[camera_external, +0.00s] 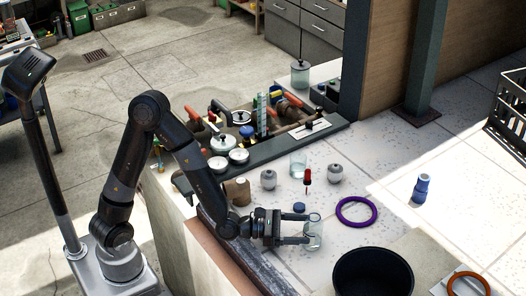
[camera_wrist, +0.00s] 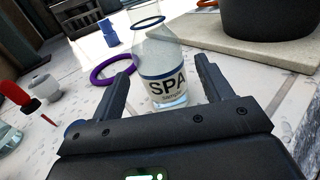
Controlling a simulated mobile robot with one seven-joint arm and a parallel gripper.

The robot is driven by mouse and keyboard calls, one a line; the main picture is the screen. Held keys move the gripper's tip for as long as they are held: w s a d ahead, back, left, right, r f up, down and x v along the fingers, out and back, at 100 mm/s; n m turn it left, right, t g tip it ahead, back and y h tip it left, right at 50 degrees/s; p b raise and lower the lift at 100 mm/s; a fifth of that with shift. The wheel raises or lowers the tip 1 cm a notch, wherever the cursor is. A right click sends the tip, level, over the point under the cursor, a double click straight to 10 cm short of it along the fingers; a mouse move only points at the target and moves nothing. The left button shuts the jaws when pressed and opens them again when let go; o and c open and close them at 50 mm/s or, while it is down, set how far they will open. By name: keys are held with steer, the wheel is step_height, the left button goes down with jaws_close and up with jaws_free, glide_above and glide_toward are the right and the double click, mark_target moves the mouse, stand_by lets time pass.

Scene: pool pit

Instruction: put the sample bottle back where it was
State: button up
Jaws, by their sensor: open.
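The sample bottle (camera_wrist: 168,75) is clear glass with a white label reading "SPA" and a dark ring near its neck. It appears to stand upright on the pale tiled top, with a little clear liquid in its base. My gripper (camera_external: 312,230) is open, with one finger on each side of the bottle; gaps show beside it in the wrist view. In the external view the bottle (camera_external: 315,236) is partly hidden by the fingers. A dark blue cap (camera_external: 299,207) lies just behind my gripper.
A purple ring (camera_external: 357,211), a red-topped dropper (camera_external: 307,178), a glass beaker (camera_external: 298,165) and two grey knobs are behind the bottle. A black pot (camera_external: 372,274) stands in front on a slab.

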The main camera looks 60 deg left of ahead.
steer(key=v, duration=0.6)
steer(key=shift+s+a, duration=0.15)
steer(key=shift+s, duration=0.1)
stand_by(0.3)
